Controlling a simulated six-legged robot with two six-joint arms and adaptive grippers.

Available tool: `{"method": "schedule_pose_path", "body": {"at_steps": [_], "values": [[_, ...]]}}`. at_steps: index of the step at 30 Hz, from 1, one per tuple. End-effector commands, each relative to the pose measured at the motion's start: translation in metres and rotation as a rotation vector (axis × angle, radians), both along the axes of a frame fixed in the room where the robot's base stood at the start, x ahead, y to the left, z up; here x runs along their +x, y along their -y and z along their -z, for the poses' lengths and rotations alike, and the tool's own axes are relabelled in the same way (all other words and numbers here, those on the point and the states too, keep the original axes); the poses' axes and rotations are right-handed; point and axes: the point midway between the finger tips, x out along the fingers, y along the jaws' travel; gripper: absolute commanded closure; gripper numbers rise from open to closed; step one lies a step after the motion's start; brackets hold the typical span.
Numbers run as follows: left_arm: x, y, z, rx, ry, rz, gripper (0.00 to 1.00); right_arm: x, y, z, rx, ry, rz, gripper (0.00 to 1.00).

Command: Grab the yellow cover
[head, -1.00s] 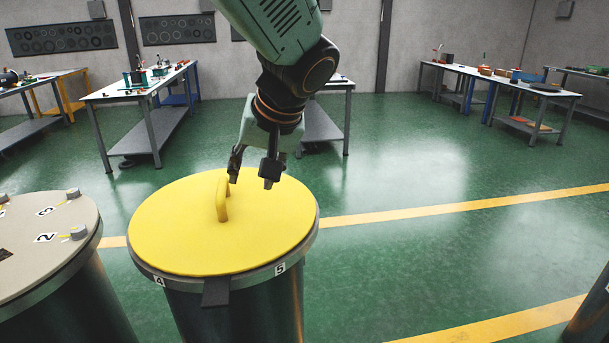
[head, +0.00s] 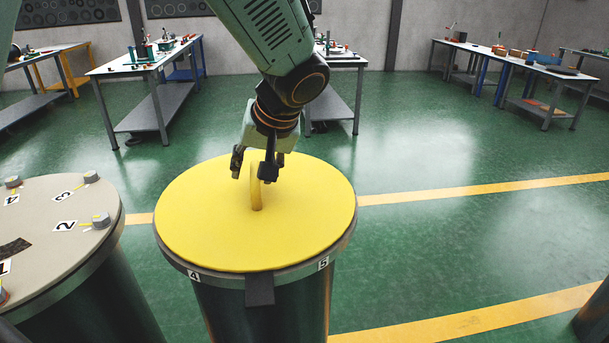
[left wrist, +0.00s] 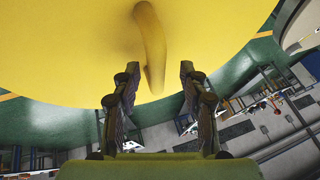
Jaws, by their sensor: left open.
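The yellow cover (head: 220,228) is a round disc lying on top of a dark cylinder, with an upright yellow handle (head: 257,194) near its middle. My left gripper (head: 253,175) is above the cover, its two fingers apart on either side of the top of the handle in the head view. In the left wrist view the cover (left wrist: 80,50) fills the top and the handle (left wrist: 151,50) stands ahead of the gap between the open fingers (left wrist: 158,85). The gripper is empty. I cannot tell whether a finger touches the handle. My right gripper is not in view.
A cylinder with a beige, numbered top (head: 60,240) and small knobs stands close at the left. A dark cylinder (head: 597,315) shows at the right edge. Work tables (head: 150,70) stand behind. Green floor with yellow lines (head: 470,190) is clear at right.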

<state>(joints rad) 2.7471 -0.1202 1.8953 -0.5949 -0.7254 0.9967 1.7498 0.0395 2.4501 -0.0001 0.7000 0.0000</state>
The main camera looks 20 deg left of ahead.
Motion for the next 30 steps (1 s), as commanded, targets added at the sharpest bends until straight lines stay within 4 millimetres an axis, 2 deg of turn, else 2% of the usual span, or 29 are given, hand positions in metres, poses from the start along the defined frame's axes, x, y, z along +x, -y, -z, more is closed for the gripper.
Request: {"method": "schedule_pose_path", "body": {"at_steps": [4, 12, 27, 30], "values": [[0.0034, -0.008, 0.0144, -0.001, -0.001, 0.001, 0.56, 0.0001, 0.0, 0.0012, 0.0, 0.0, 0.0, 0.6], [0.0048, -0.0122, 0.0161, -0.001, 0.0, 0.0, 0.56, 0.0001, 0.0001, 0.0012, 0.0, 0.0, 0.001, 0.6], [0.0048, -0.0127, 0.016, -0.001, 0.0, 0.0, 0.98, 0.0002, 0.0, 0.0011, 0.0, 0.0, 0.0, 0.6], [0.005, -0.0126, 0.0157, -0.001, 0.0, 0.0, 1.0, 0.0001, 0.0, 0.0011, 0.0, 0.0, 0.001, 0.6]]}}
